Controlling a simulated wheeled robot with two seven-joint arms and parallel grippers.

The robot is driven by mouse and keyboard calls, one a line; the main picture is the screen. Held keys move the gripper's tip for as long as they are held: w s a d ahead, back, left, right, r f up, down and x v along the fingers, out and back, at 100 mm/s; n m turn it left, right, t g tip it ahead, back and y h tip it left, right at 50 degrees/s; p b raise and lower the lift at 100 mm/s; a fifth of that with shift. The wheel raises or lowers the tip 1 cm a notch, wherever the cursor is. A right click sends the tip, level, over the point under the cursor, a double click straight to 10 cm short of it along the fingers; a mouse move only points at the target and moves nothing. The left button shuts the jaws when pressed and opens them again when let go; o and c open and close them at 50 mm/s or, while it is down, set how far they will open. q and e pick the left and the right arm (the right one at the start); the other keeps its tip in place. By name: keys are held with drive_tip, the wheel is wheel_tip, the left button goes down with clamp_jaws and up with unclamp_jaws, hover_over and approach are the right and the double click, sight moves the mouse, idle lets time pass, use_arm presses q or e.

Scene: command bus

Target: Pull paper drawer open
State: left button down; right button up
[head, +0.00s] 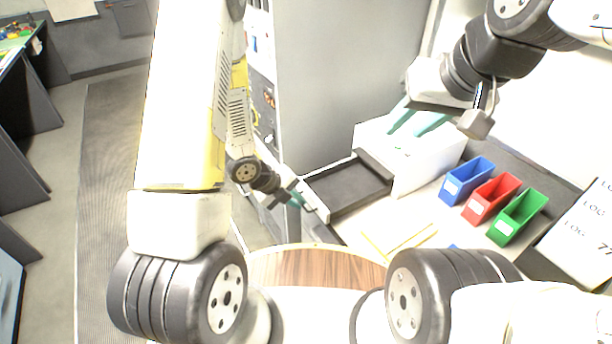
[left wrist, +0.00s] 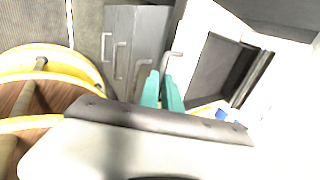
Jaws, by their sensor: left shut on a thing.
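The paper drawer (head: 346,186) is a dark shallow tray with a white front panel, standing well out of the white printer box (head: 432,160). It also shows in the left wrist view as a dark recess (left wrist: 214,68). My left gripper (head: 296,200) is at the drawer's front panel. Its teal fingers (left wrist: 164,92) are close together at the drawer's handle (left wrist: 171,62), shut on it; the exact contact is small and partly hidden. My right gripper (head: 416,124) has its teal fingers apart at the top of the printer; I cannot tell whether they touch it.
Blue (head: 467,181), red (head: 490,198) and green (head: 517,215) bins stand right of the printer. A yellow-edged folder (head: 398,240) lies on the counter. A grey cabinet (left wrist: 135,48) with handles stands below the drawer. A round wooden surface (head: 310,268) is close in front.

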use_arm(q)
drive_tip(key=shift+s+a, duration=0.75)
drive_tip(key=shift+a, duration=0.35)
drive_tip(key=shift+s+a, duration=0.7)
drive_tip(key=shift+a, duration=0.35)
drive_tip(key=c, duration=1.6)
unclamp_jaws()
drive_tip(key=shift+c, duration=0.2)
drive_tip(key=d+r+v, duration=0.1)
drive_tip(key=v, duration=0.6)
drive_tip(key=shift+w, duration=0.3)
drive_tip(key=shift+a+r, duration=0.1)
